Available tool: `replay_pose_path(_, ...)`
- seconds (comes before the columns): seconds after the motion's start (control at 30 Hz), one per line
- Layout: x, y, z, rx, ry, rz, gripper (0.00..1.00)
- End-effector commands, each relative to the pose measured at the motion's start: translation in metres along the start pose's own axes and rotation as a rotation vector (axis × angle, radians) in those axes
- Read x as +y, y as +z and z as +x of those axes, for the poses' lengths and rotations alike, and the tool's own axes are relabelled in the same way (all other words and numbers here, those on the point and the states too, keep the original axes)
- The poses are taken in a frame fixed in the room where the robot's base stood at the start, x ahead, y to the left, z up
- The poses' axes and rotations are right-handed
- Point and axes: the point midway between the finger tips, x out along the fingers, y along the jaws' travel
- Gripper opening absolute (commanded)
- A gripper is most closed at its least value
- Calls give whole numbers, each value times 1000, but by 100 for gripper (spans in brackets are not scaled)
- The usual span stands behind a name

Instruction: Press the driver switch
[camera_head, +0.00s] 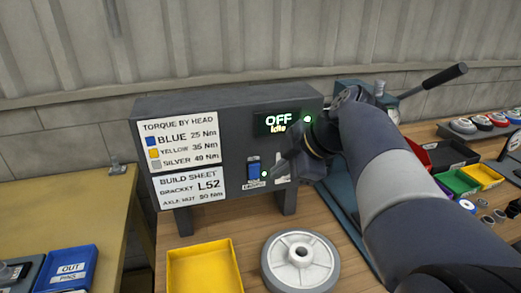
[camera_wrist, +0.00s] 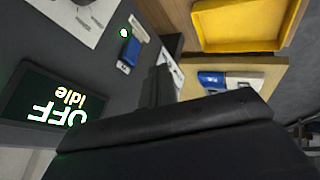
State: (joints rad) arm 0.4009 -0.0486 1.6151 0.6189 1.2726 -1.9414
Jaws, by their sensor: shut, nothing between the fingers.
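The driver switch (camera_head: 254,171) is a small blue rocker on the front of a dark grey control box (camera_head: 240,125), with a label under it and a green light to its right. It also shows in the wrist view (camera_wrist: 131,51), near the top. The display (camera_head: 282,123) above it reads "OFF" and "Idle"; it is upside down in the wrist view (camera_wrist: 50,105). My gripper (camera_head: 276,172) is shut and empty, in front of the box just right of the switch. In the wrist view my fingers (camera_wrist: 158,82) look apart from the switch; the exact gap is unclear.
A white sign (camera_head: 183,144) and a build sheet (camera_head: 191,187) are on the box's left. A yellow tray (camera_head: 204,268) and a grey wheel (camera_head: 300,262) lie on the bench in front. Coloured bins (camera_head: 458,183) stand at right. A blue tray (camera_head: 68,268) sits on the left table.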

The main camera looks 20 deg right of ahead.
Motion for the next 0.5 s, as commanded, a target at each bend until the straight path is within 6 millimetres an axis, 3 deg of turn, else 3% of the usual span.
replay_pose_path(0.27,-2,-1,63,1,-7,-1,0)
replay_pose_path(0.5,28,-2,72,0,-2,-1,0)
